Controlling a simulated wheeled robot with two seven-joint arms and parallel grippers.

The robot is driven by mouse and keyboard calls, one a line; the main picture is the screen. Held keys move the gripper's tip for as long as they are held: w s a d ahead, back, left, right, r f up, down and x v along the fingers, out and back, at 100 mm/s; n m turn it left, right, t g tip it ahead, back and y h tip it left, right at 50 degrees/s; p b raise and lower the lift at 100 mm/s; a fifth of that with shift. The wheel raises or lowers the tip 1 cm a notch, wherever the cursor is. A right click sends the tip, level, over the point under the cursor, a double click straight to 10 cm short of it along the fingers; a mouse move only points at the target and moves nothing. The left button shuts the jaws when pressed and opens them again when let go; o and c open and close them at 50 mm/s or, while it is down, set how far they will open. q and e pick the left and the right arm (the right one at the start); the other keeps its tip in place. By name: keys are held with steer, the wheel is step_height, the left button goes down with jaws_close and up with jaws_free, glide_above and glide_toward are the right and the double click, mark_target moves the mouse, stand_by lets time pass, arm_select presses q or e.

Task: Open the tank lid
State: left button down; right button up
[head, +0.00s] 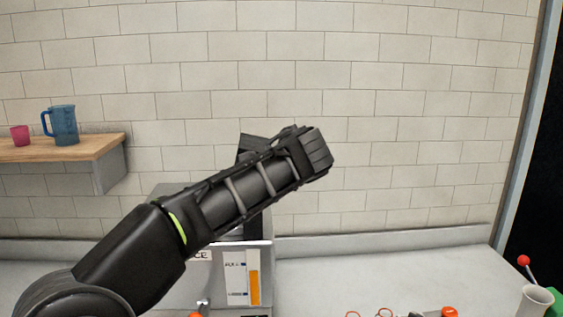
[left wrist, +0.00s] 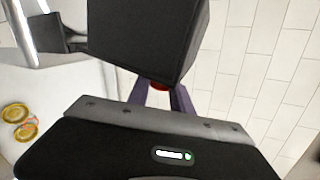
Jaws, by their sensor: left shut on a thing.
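In the left wrist view my left gripper (left wrist: 160,90) shows two dark purplish fingers, shut on a small red part that is mostly hidden. A large black block (left wrist: 148,35), seemingly the tank lid, stands right beyond the fingers and hides their tips. In the head view my left arm crosses in front of the pale juicer machine (head: 257,257) and hides its upper part. A dark piece (head: 249,146) shows behind the arm, above the machine; I cannot tell whether it is the lid or my gripper. My right gripper is not in view.
A wooden shelf (head: 60,149) at the left holds a blue jug (head: 63,126) and a pink cup (head: 19,135). Small red-handled items (head: 381,312) and a white cup (head: 535,300) are at the lower right.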

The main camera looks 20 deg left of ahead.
arm_select(q)
steer(key=c, duration=1.2)
jaws_free()
steer(key=shift+b+v, duration=1.15)
steer(key=shift+v, duration=2.75)
steer(key=shift+f, duration=0.15)
